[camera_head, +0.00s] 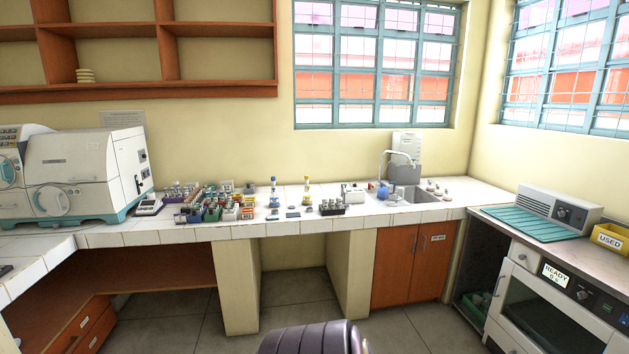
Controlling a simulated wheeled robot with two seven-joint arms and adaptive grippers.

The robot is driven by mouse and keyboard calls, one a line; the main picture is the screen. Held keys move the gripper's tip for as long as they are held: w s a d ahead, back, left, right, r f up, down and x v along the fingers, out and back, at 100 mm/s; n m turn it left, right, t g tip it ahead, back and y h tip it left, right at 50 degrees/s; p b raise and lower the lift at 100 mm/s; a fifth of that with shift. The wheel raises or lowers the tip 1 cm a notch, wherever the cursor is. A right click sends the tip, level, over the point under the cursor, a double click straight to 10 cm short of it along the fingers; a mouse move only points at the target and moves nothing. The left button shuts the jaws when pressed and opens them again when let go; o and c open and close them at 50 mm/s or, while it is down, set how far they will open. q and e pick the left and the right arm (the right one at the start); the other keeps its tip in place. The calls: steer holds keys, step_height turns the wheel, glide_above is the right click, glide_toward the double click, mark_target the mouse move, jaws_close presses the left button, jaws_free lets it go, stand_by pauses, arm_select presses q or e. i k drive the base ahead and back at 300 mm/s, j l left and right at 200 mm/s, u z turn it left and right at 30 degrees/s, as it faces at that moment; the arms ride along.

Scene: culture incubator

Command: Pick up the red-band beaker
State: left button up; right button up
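I cannot make out a beaker with a red band in the head view. Many small containers stand on the white tiled counter (105,238), too small to tell apart. Among them are a cluster of colored boxes and racks (212,212), a blue-topped bottle (273,193), a yellow-topped bottle (306,193) and a dark rack of small vials (332,207). Neither of my grippers is in view.
A large white machine (75,170) stands at the left. A sink (415,195) is set into the counter's right part. An incubator (538,310) with a "READY" display is at the right, under a worktop with a white device (548,205) and yellow "USED" bin (609,238). Floor shows below.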

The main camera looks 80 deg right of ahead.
mark_target(448, 191)
steer(key=k+l+z, duration=0.15)
steer(key=l+z, duration=1.15)
steer(key=i+l+z, duration=0.1)
steer(key=l+z, duration=0.35)
steer(key=l, duration=0.15)
steer(key=i+l+z, duration=0.15)
steer(key=l+z, duration=0.3)
steer(key=i+l+z, duration=0.2)
steer(key=l+z, duration=0.25)
steer(key=i+l+z, duration=0.25)
steer(key=z, duration=0.2)
steer(key=i+l+z, duration=0.2)
steer(key=z, duration=0.2)
steer(key=i, duration=0.1)
